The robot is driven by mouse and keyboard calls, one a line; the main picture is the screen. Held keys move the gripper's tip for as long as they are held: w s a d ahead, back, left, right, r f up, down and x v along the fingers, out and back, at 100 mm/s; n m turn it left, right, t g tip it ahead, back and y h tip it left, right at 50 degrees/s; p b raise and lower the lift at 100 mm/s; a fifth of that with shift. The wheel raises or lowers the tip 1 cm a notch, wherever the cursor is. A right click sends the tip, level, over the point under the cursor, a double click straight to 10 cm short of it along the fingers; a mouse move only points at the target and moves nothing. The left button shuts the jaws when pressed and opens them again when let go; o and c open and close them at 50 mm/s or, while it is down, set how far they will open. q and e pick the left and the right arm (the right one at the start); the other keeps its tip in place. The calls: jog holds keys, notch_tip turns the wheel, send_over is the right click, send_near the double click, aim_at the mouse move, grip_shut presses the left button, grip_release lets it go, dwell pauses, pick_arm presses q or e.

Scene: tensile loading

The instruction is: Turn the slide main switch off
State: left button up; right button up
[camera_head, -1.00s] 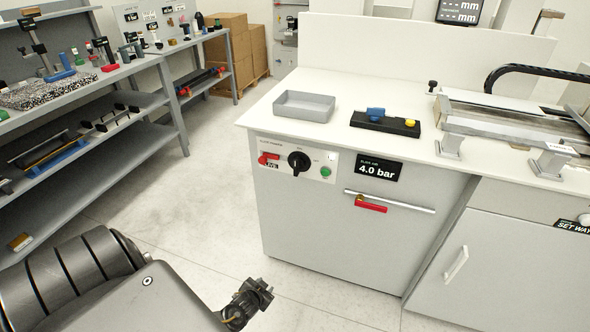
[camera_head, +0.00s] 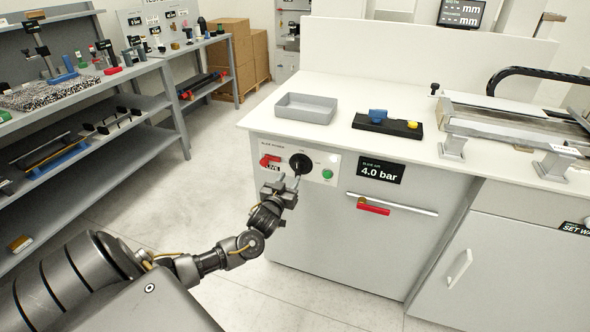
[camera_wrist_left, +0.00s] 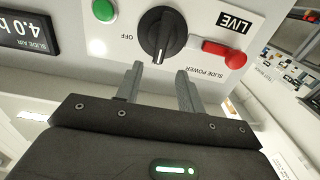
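The slide main switch is a black rotary knob (camera_head: 300,163) on the white panel labelled slide power, at the front left of the machine cabinet. It shows large in the left wrist view (camera_wrist_left: 162,35), with its pointer line on the grip and an OFF mark to one side. My left gripper (camera_head: 283,184) is just in front of and below the knob. In the wrist view its two fingers (camera_wrist_left: 158,82) are apart, with nothing between them, and their tips point at the knob without visibly holding it. My right gripper is not in view.
A red handle (camera_head: 268,160) with a LIVE label sits left of the knob, and a green button (camera_head: 327,174) to its right. A red-handled air valve (camera_head: 373,208) is farther right. A grey tray (camera_head: 306,107) stands on the worktop above. Shelves (camera_head: 80,150) line the left.

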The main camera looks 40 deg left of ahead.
aim_at(297, 167)
pick_arm(q)
jog(key=x, duration=0.7)
jog(key=shift+f, duration=0.1)
jog(key=shift+s, duration=0.1)
grip_shut()
